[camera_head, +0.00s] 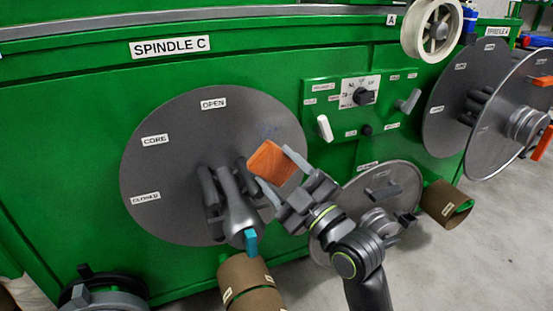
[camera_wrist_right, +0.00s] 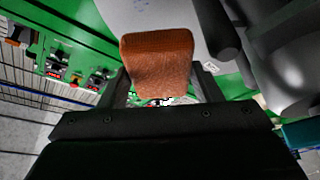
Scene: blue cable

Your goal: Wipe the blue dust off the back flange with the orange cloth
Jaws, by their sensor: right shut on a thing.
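The back flange (camera_head: 165,185) is a large grey disc on the green machine under the SPINDLE C sign. A faint bluish speckling (camera_head: 268,131) shows on its upper right part, just above the cloth; its full extent is hard to see. My right gripper (camera_head: 275,172) is shut on the orange cloth (camera_head: 268,160), a folded pad, in front of the flange's right side. In the right wrist view the cloth (camera_wrist_right: 157,62) sits between the two fingers, with the grey flange (camera_wrist_right: 165,15) behind it. Whether cloth and flange touch is unclear. My left gripper is not in view.
The grey spindle hub (camera_head: 232,205) with a teal-tipped lever stands out from the flange, close left of my gripper. A control panel (camera_head: 360,105) with a white-handled lever is at upper right. A loose grey disc (camera_head: 395,180) and cardboard cores (camera_head: 250,285) are below.

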